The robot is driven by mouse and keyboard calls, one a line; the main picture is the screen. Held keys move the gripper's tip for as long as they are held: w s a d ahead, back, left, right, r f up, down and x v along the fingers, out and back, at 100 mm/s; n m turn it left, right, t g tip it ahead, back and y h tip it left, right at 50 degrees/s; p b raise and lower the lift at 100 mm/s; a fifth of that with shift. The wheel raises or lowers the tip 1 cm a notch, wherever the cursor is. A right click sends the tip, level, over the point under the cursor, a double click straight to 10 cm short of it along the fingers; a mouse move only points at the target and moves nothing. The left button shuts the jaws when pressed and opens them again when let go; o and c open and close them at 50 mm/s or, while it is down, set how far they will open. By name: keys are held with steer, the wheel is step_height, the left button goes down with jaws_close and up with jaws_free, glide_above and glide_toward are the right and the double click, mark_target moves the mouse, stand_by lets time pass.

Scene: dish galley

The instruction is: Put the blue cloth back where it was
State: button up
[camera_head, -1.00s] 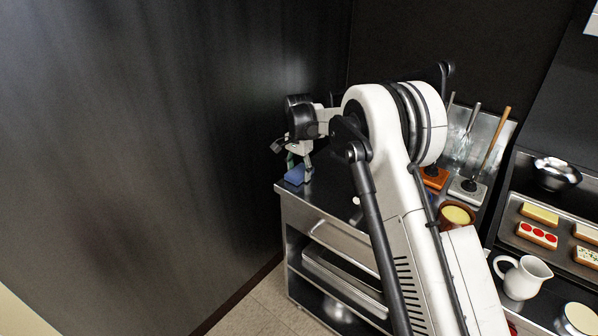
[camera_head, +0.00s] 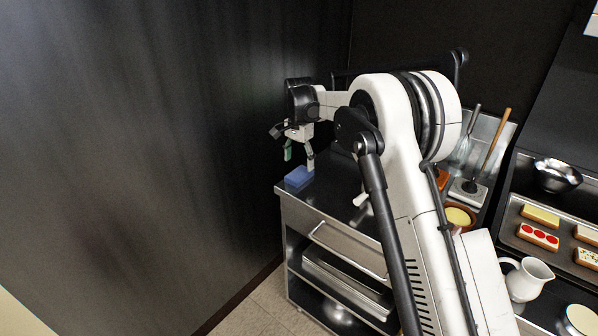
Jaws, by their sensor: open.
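The blue cloth (camera_head: 299,176) is a small folded block. It lies flat on the near left corner of the steel counter (camera_head: 330,192). My gripper (camera_head: 299,156) is open and empty just above the cloth, with its two fingers apart and pointing down. A small gap shows between the fingertips and the cloth. My arm hides much of the counter to the right.
A dark wall stands close to the left of the gripper. To the right are a brown bowl (camera_head: 458,217), a white pitcher (camera_head: 528,279), a metal bowl (camera_head: 557,175) and a tray (camera_head: 515,240) of food slices. Upright utensils stand behind my arm.

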mark_target(299, 174)
steer(key=s+d+r+n+t, duration=0.1)
steer(key=s+d+r, duration=0.3)
steer(key=r, duration=0.5)
steer(key=s+d+r+n+t, duration=0.1)
steer(key=s+d+r, duration=0.35)
steer(key=r, duration=0.45)
steer(key=s+d+r+n+t, duration=0.1)
steer(key=s+d+r, duration=0.15)
steer(key=s, duration=0.35)
steer(key=s+d+r, duration=0.2)
steer(key=s+d, duration=0.2)
steer(key=s, duration=0.1)
steer(key=s+d+f+n+t, duration=0.1)
steer(key=s+d+f, duration=0.2)
steer(key=s, duration=0.6)
steer(key=s+d+f+n+t, duration=0.1)
steer(key=s+d+f, duration=0.2)
steer(key=s, duration=0.6)
steer(key=s+d+f+n+t, duration=0.2)
steer(key=s+d, duration=0.1)
steer(key=s, duration=0.6)
steer(key=shift+s+f, duration=0.25)
steer(key=shift+f, duration=0.15)
steer(key=shift+d, duration=0.1)
